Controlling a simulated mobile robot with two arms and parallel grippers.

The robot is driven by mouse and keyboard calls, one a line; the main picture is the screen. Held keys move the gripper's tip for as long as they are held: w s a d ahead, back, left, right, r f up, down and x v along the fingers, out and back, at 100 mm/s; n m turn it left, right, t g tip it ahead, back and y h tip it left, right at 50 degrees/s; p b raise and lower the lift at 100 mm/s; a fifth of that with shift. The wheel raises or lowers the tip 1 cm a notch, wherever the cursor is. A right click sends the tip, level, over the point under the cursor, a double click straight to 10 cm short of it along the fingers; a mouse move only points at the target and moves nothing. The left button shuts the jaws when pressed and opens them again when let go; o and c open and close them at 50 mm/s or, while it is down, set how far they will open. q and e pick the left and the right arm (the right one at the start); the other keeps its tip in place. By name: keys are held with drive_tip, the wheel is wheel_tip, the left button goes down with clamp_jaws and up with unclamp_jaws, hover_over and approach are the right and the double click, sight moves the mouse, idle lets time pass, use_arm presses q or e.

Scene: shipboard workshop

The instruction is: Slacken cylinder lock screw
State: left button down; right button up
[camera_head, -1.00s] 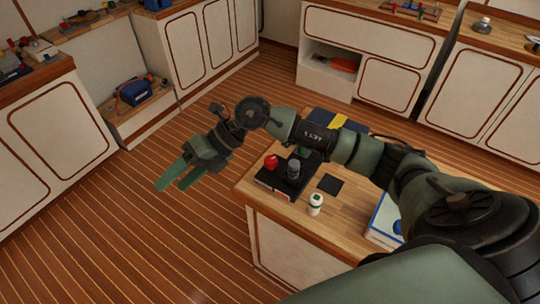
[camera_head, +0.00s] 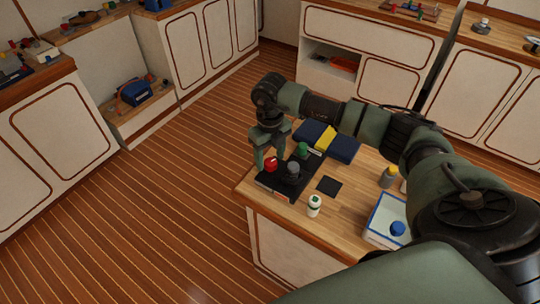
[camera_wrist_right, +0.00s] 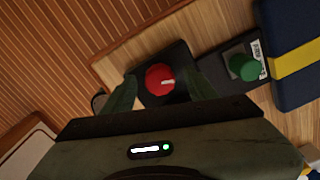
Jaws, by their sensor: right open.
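A red knob (camera_head: 271,164) with a pale mark on its top stands on a black fixture (camera_head: 272,183) at the bench's left corner. A grey-black knob (camera_head: 293,169) and a green knob (camera_head: 302,149) stand close by. No label shows which one is the cylinder lock screw. My right gripper (camera_head: 267,157) points down over the red knob and is open. In the right wrist view the red knob (camera_wrist_right: 160,79) sits between the two spread fingers, with the green knob (camera_wrist_right: 244,67) to the right. Contact cannot be told. My left gripper is out of view.
A dark blue case with a yellow band (camera_head: 326,139) lies behind the fixture on the wooden bench (camera_head: 274,206). The floor at left is clear.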

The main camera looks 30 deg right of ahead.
drive_tip(key=shift+f, duration=0.4)
clamp_jaws()
